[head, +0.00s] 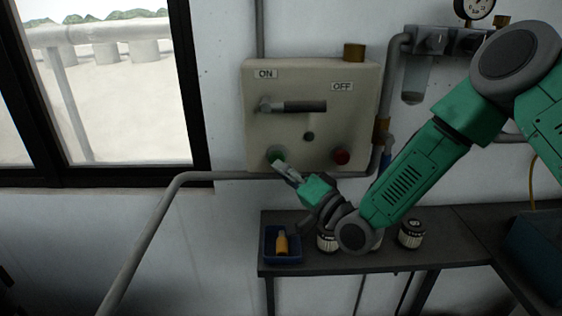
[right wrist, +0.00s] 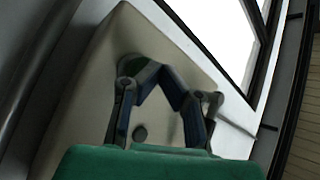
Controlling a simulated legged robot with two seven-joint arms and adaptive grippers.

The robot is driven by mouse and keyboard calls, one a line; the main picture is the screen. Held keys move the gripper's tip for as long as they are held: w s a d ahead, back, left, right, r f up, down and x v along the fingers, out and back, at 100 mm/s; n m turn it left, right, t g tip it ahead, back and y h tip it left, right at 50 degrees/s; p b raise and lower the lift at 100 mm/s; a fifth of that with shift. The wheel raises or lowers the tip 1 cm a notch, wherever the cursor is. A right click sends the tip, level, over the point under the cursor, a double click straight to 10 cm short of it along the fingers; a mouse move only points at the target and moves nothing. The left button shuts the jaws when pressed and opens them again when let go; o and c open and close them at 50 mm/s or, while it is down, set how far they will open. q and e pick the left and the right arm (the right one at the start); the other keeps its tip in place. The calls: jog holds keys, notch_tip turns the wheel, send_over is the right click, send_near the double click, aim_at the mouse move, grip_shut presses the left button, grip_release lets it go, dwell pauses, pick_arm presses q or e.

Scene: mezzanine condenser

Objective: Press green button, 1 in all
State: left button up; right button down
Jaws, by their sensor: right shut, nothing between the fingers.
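The green button (head: 275,153) sits at the lower left of a beige control box (head: 300,92) on the wall. My right gripper (head: 279,165) reaches it from the lower right. Its fingers are shut with nothing between them, and the tips overlap the button's lower edge in the head view. In the right wrist view the closed fingertips (right wrist: 158,68) are in front of the button (right wrist: 138,72), which is partly hidden. I cannot tell whether the tips touch it or whether it is pushed in. My left gripper is not in view.
The box also carries a red button (head: 341,156), a dark lever (head: 300,106) between ON and OFF labels, and a small dark knob (head: 309,136). A grey pipe rail (head: 225,176) runs just below. A bench (head: 440,238) holds a blue bin (head: 270,257) and jars.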

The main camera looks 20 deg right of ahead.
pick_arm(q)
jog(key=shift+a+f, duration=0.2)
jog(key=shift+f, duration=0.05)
pick_arm(e)
jog(key=shift+w+a+r, duration=0.1)
jog(key=shift+w+a, duration=0.1)
jog(key=shift+w, duration=0.2)
dwell(1.1)
jog(key=shift+a, duration=0.1)
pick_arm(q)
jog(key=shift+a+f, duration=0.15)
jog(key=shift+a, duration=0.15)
pick_arm(e)
jog(key=shift+w+a, duration=0.2)
jog(key=shift+a, duration=0.05)
pick_arm(q)
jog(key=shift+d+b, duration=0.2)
jog(key=shift+b, duration=0.15)
pick_arm(e)
jog(key=shift+w+d, duration=0.25)
jog(key=shift+d, duration=0.1)
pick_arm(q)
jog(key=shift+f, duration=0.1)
pick_arm(e)
jog(key=shift+s+a, duration=0.25)
jog(key=shift+s, duration=0.65)
